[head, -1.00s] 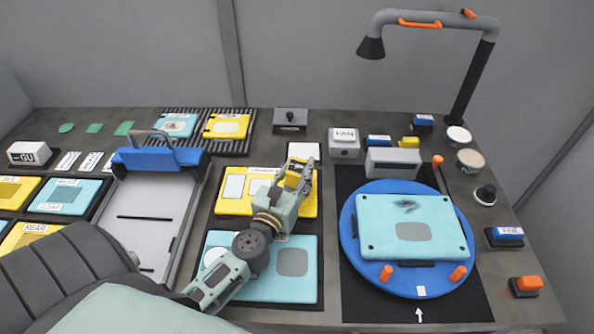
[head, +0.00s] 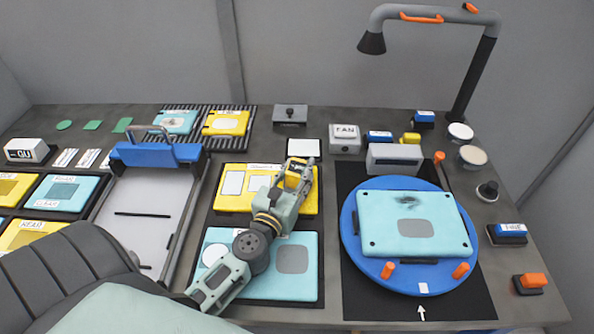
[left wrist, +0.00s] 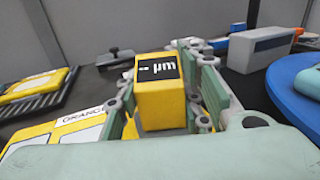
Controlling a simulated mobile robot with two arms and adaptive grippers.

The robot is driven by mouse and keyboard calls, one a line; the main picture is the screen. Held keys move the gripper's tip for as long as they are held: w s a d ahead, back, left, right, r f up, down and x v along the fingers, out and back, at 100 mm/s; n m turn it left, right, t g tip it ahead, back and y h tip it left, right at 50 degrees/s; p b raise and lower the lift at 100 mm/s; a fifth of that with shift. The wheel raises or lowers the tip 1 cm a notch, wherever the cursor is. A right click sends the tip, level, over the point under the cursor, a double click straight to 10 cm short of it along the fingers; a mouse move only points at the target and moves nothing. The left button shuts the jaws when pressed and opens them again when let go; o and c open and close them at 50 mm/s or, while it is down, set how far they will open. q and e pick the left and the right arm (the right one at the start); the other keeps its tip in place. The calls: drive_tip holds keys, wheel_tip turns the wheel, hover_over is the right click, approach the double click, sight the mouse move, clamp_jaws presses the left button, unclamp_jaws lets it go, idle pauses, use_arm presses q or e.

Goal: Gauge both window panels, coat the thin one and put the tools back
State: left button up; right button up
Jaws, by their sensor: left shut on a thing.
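My left gripper (head: 298,172) is shut on a yellow gauge (left wrist: 160,98), held above the far edge of a yellow panel (head: 235,203). The gauge's dark display reads "-- µm" in the left wrist view. In front lies a teal panel (head: 262,292) with a grey patch, partly hidden by my arm. Another teal panel (head: 440,205), with a dark smudge and a grey patch, lies on a blue turntable (head: 408,287). A smaller teal panel (head: 178,121) and a yellow one (head: 226,122) lie on dark slatted racks at the back. My right gripper is out of view.
A white tray (head: 140,230) with a blue handled block (head: 160,155) stands left. A white square pad (head: 304,147) lies beyond the gripper. A grey box (head: 394,158), FAN box (head: 345,140) and lamp-like arm (head: 487,70) stand behind or beside the turntable.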

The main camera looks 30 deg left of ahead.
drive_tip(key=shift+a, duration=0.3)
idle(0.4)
use_arm(q)
drive_tip(key=shift+s+d+f+b, duration=0.1)
drive_tip(key=shift+f+b, duration=0.1)
drive_tip(key=shift+f, duration=0.15)
drive_tip(key=shift+s+f+b, duration=0.1)
drive_tip(key=shift+f+b, duration=0.05)
drive_tip(key=shift+f, duration=0.15)
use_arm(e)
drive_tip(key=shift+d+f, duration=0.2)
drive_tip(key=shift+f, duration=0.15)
use_arm(q)
drive_tip(key=o, duration=1.4)
drive_tip(key=shift+d, duration=0.1)
drive_tip(key=shift+f, duration=0.1)
drive_tip(key=shift+w+r+p, duration=0.15)
drive_tip(key=shift+r+p, duration=0.8)
drive_tip(key=shift+p, duration=0.1)
wheel_tip(320, 180, up, 2)
drive_tip(key=shift+r+p, duration=0.1)
drive_tip(key=shift+p, duration=0.7)
drive_tip(key=shift+a+r+p, duration=0.2)
drive_tip(key=shift+r+p, duration=1.1)
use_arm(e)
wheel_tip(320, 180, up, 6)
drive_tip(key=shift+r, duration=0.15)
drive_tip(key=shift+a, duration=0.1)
